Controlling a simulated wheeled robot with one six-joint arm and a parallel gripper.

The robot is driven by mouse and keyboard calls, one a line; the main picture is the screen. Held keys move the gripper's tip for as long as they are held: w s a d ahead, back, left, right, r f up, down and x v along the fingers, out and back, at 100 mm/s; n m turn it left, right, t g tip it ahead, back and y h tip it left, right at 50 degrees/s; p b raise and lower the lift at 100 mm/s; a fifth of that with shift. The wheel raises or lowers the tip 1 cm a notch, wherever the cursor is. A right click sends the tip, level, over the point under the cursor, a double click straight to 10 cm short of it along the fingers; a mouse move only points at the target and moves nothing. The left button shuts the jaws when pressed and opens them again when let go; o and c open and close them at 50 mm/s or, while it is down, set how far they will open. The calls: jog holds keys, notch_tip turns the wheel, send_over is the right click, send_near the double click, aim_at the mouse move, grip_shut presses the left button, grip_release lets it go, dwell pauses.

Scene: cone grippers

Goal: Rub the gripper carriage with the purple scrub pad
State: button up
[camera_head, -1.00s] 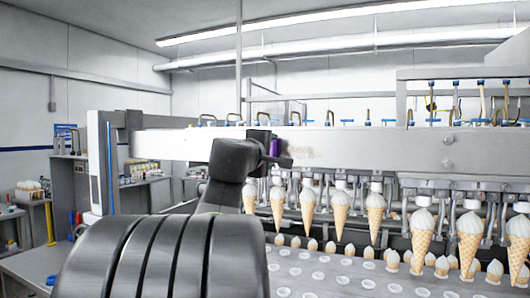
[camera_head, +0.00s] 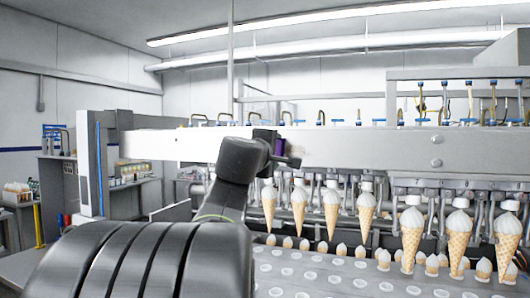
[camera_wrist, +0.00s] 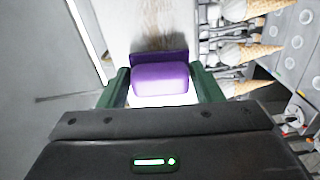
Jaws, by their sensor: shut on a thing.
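The gripper carriage (camera_head: 370,147) is the long pale metal beam across the head view, above the row of cones. In the wrist view its face (camera_wrist: 118,22) carries a brown smudge (camera_wrist: 152,20) just beyond the pad.
Ice-cream cones (camera_head: 411,238) hang in a row below the beam, close to the right of my arm. A tray with round holes (camera_head: 320,278) lies beneath them. Blue-topped fittings and hoses (camera_head: 420,105) line the beam's top. A workbench (camera_head: 120,190) stands at the left.

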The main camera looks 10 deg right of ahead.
aim_at(295, 151)
jog(key=shift+s+d+r+p, duration=0.1)
jog(key=shift+s+d, duration=0.4)
jog(key=shift+d, duration=0.3)
jog(key=shift+s+d+f+p, duration=0.15)
jog(key=shift+s+d, duration=0.3)
jog(key=shift+d, duration=0.35)
jog(key=shift+s+d+r+p, duration=0.15)
jog(key=shift+s+d, duration=0.35)
jog(key=shift+d, duration=0.3)
jog(key=shift+s+d+p, duration=0.3)
jog(key=shift+s+d, duration=0.35)
jog(key=shift+d, duration=0.25)
jog(key=shift+s+d+p, duration=0.3)
jog(key=shift+s+d, duration=0.35)
jog(key=shift+d, duration=0.25)
jog(key=shift+w+a+f+b, duration=0.2)
jog(key=shift+w+a+b, duration=0.15)
jog(key=shift+a+b, duration=0.1)
jog(key=shift+w+a+r+b, duration=0.1)
jog(key=shift+w+a+b, duration=0.55)
jog(key=shift+a, duration=0.35)
jog(key=shift+w+a+b, duration=0.55)
jog(key=shift+w+a, duration=0.05)
jog(key=shift+a, duration=0.25)
jog(key=w+a+b, duration=0.2)
jog(key=w+a, duration=0.2)
jog(key=a, duration=0.2)
jog(key=shift+w+a+b, duration=0.25)
jog(key=shift+a+b, duration=0.1)
jog(key=shift+a, duration=0.05)
